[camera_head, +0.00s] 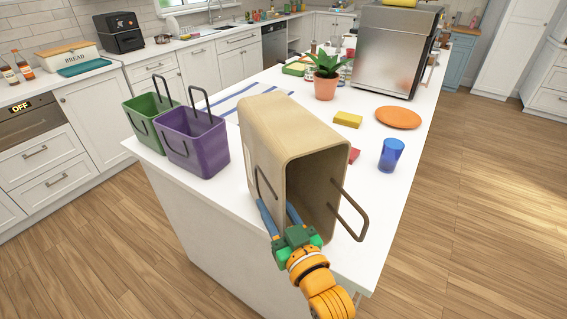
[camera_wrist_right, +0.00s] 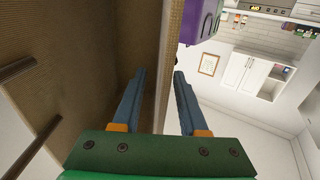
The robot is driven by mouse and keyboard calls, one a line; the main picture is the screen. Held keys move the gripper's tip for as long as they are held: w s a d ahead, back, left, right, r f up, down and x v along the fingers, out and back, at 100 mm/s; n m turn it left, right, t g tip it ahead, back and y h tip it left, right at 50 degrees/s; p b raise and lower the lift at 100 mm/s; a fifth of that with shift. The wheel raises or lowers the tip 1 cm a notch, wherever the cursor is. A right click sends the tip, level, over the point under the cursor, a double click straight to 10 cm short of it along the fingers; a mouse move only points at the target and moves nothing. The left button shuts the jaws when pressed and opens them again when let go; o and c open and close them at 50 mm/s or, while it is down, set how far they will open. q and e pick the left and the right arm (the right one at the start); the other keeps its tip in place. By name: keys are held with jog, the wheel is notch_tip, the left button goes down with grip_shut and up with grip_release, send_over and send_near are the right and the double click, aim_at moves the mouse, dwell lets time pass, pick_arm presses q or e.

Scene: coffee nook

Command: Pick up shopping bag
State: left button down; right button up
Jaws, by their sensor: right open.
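The tan shopping bag (camera_head: 275,130) lies on its side near the front edge of the white island, with its dark opening facing me. Its two brown handles stick out from the opening. My right gripper (camera_head: 277,205) is at the left side of the opening, its blue fingers apart. In the right wrist view, the bag (camera_wrist_right: 80,50) fills the left, and its side wall runs between the open fingers of the gripper (camera_wrist_right: 159,72). Whether a finger touches the wall, I cannot tell. My left gripper is not in view.
A purple bag (camera_head: 192,148) and a green bag (camera_head: 147,110) stand to the left. A blue cup (camera_head: 391,154), orange plate (camera_head: 398,117), yellow sponge (camera_head: 348,119) and potted plant (camera_head: 325,80) are to the right and behind. The island's right front is clear.

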aim_at(268, 200)
jog(key=w, duration=0.1)
jog(key=w+a, duration=0.1)
jog(key=shift+w+a+f, duration=0.2)
jog(key=shift+w+f, duration=0.1)
jog(key=shift+f, duration=0.1)
jog(key=shift+s+d, duration=0.1)
jog(key=c, duration=0.5)
jog(key=shift+s+d+r, duration=0.1)
jog(key=shift+s+r, duration=0.05)
jog(key=shift+s, duration=0.05)
grip_shut()
jog(key=shift+w, duration=0.15)
